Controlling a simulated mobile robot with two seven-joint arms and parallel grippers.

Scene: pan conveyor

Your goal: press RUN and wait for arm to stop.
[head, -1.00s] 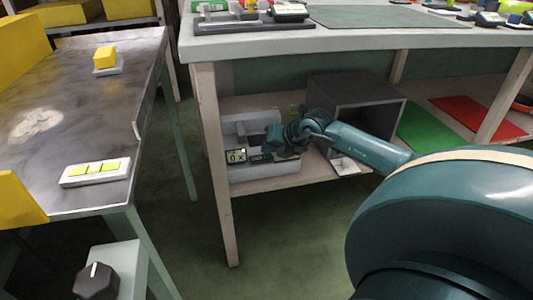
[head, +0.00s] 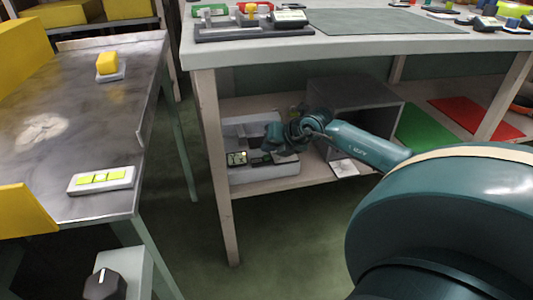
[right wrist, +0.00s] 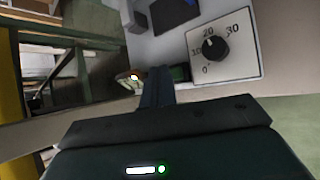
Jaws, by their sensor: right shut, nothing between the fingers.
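A pale grey machine (head: 262,176) stands on the lower shelf of the bench. A small lit display (head: 237,158) is at its front left, too small to read surely. Dark parts (head: 262,160) lie beside the display. My right gripper (head: 272,140) is over the machine. In the right wrist view its shut fingers (right wrist: 157,80) point at the pale surface (right wrist: 205,15), beside a dark green part (right wrist: 180,72); I cannot tell whether they touch. No RUN label is readable. My left gripper is out of view.
A dial plate (right wrist: 212,45) marked 0 to 30 is close to my right fingers. A dark open box (head: 355,100) stands right of the machine. Green (head: 425,128) and red (head: 470,115) mats lie farther right. The bench top (head: 330,48) overhangs the shelf.

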